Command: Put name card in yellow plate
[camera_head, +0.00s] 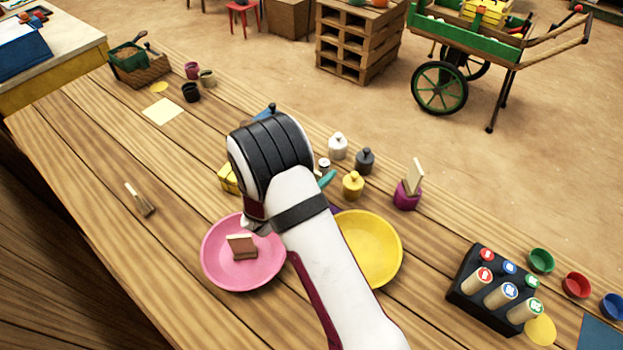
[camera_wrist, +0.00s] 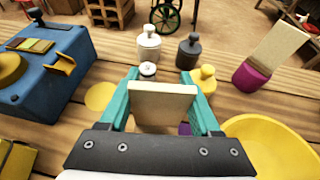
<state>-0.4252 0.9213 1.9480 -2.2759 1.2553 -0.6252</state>
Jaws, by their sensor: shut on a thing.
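My gripper (camera_wrist: 160,78) has teal fingers, shut on a cream, flat card-like piece (camera_wrist: 164,108) in the wrist view. A bit of purple shows just below it, perhaps its foot. In the head view my arm hides most of this, with one teal finger (camera_head: 327,179) showing. The yellow plate (camera_head: 385,250) is empty where visible, partly behind my arm; in the wrist view its rim (camera_wrist: 232,128) lies right of my gripper. A similar cream card (camera_head: 415,172) stands tilted in a purple base (camera_head: 406,197) farther right.
A pink plate (camera_head: 218,262) with a brown block (camera_head: 241,246) lies left of my arm. White (camera_head: 338,147), grey (camera_head: 364,160) and yellow (camera_head: 353,186) knobbed weights stand behind the yellow plate. A blue scale-like box (camera_wrist: 50,75) is at left. A black stamp rack (camera_head: 462,290) is at right.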

